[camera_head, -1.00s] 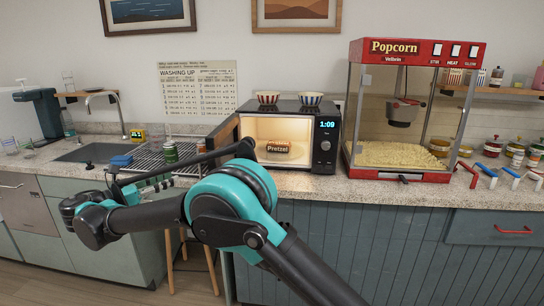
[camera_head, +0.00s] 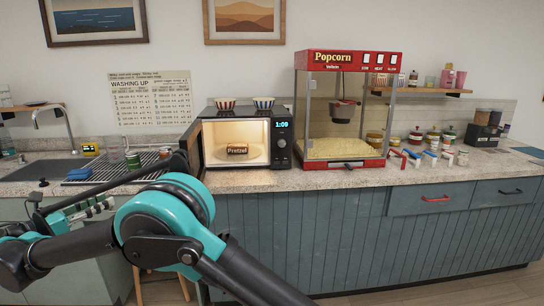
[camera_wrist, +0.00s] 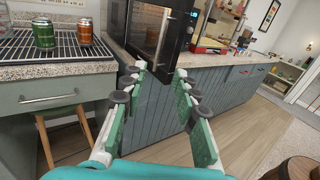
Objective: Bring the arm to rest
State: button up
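My arm (camera_head: 170,222) is bent across the lower left of the head view, in front of the counter. My gripper (camera_wrist: 160,71) shows in the wrist view with its two green and white fingers spread apart. Nothing is between them; the blue-grey cabinet front and floor lie beyond. In the head view only part of the gripper (camera_head: 88,208) shows at the left, partly behind my arm.
The microwave (camera_head: 282,146) stands lit with its door (camera_wrist: 155,28) open, a Pretzel item (camera_head: 237,149) inside. A red popcorn machine (camera_head: 347,57) stands right of it. A wooden stool (camera_wrist: 68,128) is under the left counter. The floor (camera_head: 480,288) at lower right is clear.

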jog(key=w+d+f+m+g, duration=0.2)
jog(key=w+d+m+g, duration=0.1)
jog(key=w+d, duration=0.65)
jog(key=w+d+f+m+g, duration=0.1)
jog(key=w+d+m+g, duration=0.15)
jog(key=w+d, duration=0.75)
jog(key=s+d+f+m+g+y, duration=0.1)
jog(key=d+f+m+g, duration=0.15)
jog(key=d, duration=0.95)
jog(key=d+f+m+g, duration=0.1)
jog(key=d+f+m, duration=0.25)
jog(key=d, duration=0.95)
jog(key=s+d+f+m+g+y, duration=0.2)
jog(key=s+d+f+m, duration=0.15)
jog(key=d, duration=0.45)
jog(key=s+d+f+m+g+y, duration=0.1)
jog(key=s+d+f+m, duration=0.3)
jog(key=d, duration=0.5)
jog(key=s+d+f+m+y, duration=0.1)
jog(key=s+d+f+m, duration=0.1)
jog(key=s, duration=0.3)
jog(key=s+d+f+m+y, duration=0.2)
jog(key=s+f+m, duration=0.1)
jog(key=s+m, duration=0.2)
jog(key=s+d+f+m+y, duration=0.1)
jog(key=s+d+f+m, duration=0.1)
jog(key=s+m, duration=0.2)
jog(key=s, duration=0.3)
jog(key=shift+d+f, duration=0.35)
